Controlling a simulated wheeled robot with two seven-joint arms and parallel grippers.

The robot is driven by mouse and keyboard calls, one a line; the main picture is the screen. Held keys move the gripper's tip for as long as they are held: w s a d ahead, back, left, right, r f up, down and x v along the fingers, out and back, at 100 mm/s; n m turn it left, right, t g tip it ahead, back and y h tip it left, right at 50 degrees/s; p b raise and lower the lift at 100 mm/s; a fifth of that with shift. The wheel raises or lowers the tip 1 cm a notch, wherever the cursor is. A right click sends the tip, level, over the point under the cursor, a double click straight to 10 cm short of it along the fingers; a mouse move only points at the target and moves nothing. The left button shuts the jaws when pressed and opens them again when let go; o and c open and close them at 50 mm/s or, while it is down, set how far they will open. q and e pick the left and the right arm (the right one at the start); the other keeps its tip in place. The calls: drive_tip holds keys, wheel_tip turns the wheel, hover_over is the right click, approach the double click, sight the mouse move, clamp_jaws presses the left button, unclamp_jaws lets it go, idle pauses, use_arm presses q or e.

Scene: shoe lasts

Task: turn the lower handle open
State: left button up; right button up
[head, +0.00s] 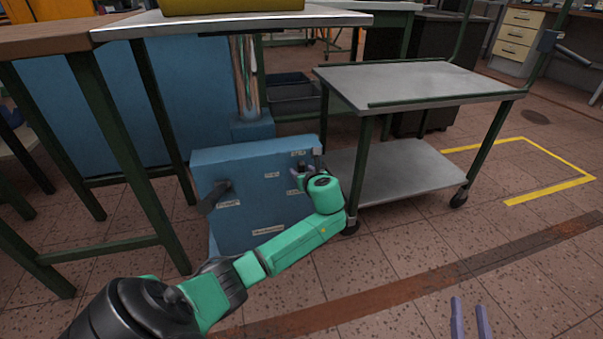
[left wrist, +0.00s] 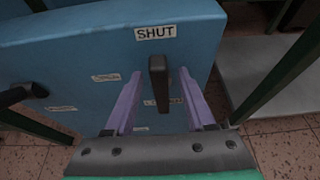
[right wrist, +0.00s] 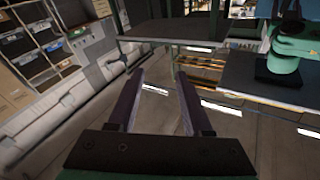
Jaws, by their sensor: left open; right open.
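A blue panel box (head: 255,205) with small labels stands on the floor. In the left wrist view, its dark upright handle (left wrist: 158,82) stands between my left gripper's two purple fingers, below a "SHUT" label (left wrist: 156,32). The left gripper (left wrist: 160,78) is open, with gaps visible on both sides of the handle. In the head view the left gripper (head: 307,174) is at the box's right side, and my arm hides part of that area. A second dark handle (head: 215,196) is on the box's left part. My right gripper (head: 470,300) is open and empty above the floor.
A grey two-shelf trolley (head: 420,82) stands close to the right of the box. A workbench (head: 230,19) with green legs is above and behind it to the left. Open tiled floor lies in front and right, with a yellow line (head: 550,193).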

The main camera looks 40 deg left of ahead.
use_arm(q)
drive_tip(key=shift+w+a+f, duration=0.25)
drive_tip(key=shift+w+a, duration=0.1)
drive_tip(key=shift+a, duration=0.15)
clamp_jaws()
use_arm(e)
wheel_tip(320, 180, up, 7)
drive_tip(key=w+t, duration=0.1)
drive_tip(key=t, duration=0.1)
drive_tip(key=shift+w+d+y, duration=0.3)
drive_tip(key=shift+w+d, duration=0.05)
drive_tip(key=shift+w, duration=0.05)
